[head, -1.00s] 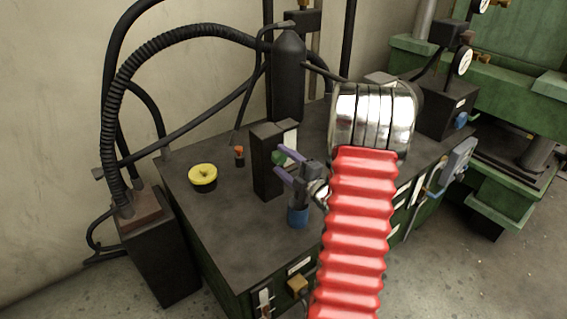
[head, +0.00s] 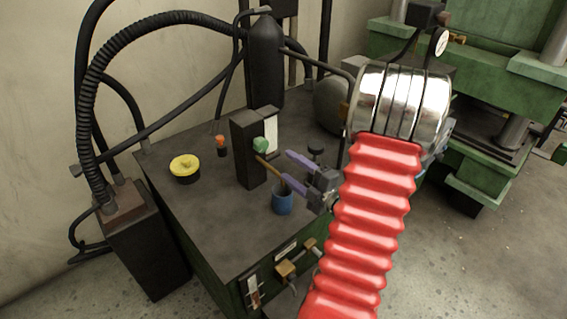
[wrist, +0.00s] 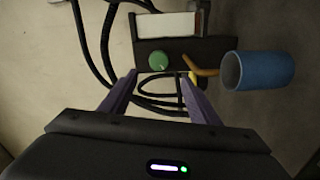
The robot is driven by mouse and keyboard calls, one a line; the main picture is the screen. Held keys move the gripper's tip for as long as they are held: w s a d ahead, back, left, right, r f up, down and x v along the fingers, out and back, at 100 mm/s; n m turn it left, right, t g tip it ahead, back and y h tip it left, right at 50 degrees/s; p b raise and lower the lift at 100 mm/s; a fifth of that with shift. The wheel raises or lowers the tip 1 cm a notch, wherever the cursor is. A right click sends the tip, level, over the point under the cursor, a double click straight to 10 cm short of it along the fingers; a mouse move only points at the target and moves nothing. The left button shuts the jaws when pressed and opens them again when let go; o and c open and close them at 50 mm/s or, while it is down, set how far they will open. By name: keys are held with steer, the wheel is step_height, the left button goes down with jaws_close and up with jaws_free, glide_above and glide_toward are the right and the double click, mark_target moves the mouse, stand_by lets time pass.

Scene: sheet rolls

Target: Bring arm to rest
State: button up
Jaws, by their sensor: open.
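My gripper (head: 287,166) has two purple fingers and is open. It is at the right of a black box (head: 243,152) with a green knob (head: 260,145), above the bench top (head: 215,225). In the wrist view, nothing is held between the fingertips (wrist: 161,76); the green knob (wrist: 159,61) shows beyond them. A blue cup (head: 283,202) stands just below the fingers in the head view and at the right in the wrist view (wrist: 262,70). A tan stick (head: 267,166) lies between knob and cup; its ends are hard to make out. My red arm sleeve hides the bench's right part.
A yellow-topped round container (head: 184,168) and a small orange-capped item (head: 221,143) stand on the left of the bench. A dark cylinder (head: 265,60) and thick black hoses (head: 90,110) rise behind. Green machinery (head: 490,80) stands at the right. Floor shows at lower right.

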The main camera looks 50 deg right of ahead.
steer(key=shift+s+a, duration=0.1)
steer(key=shift+s, duration=0.5)
stand_by(0.3)
steer(key=s+d+f+m+g+h, duration=0.2)
steer(key=s+d+f+m+g, duration=0.2)
steer(key=f+m+g, duration=0.15)
steer(key=s+d+f+m+g+h, duration=0.2)
steer(key=s+d+f+m+g, duration=0.1)
steer(key=s+f+m+g, duration=0.25)
steer(key=a+r+m+y, duration=0.1)
steer(key=a+r, duration=0.6)
steer(key=a, duration=0.7)
steer(key=a+r+m+g+y, duration=0.1)
steer(key=a+r+y, duration=0.2)
steer(key=a+r, duration=0.4)
steer(key=w+a+r+m+y, duration=0.1)
steer(key=a+r, duration=0.7)
steer(key=a, duration=1.5)
steer(key=shift+y, duration=0.4)
